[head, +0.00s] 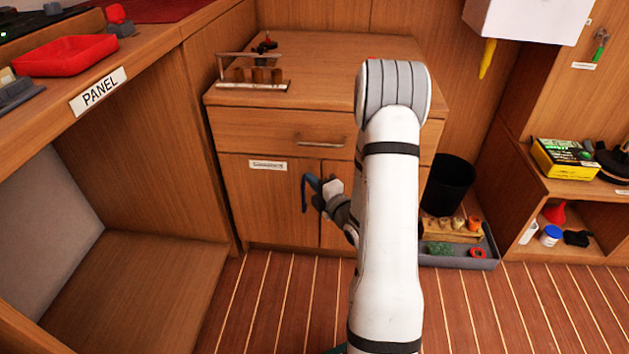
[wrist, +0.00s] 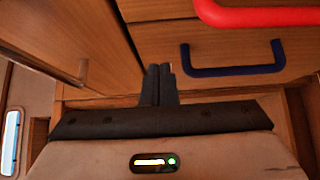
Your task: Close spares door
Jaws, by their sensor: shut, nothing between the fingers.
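A wooden cabinet with a drawer and two doors stands ahead in the head view. Its left door (head: 262,205) carries a white label (head: 267,165) too small to read and a blue handle (head: 307,192). This door looks about flush with the front. The right door (head: 338,233) is mostly hidden behind my arm. My gripper (head: 323,190) is close to the blue handle; I cannot tell whether they touch. In the wrist view my gripper's dark fingers (wrist: 159,84) are together and empty, with a blue handle (wrist: 233,62) to their right.
The wrist view also shows a red handle (wrist: 260,14) and a metal handle (wrist: 76,72). A black bin (head: 449,185) and grey tray (head: 462,258) stand right of the cabinet. A rack (head: 252,86) stands on top. The striped floor (head: 285,300) in front is clear.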

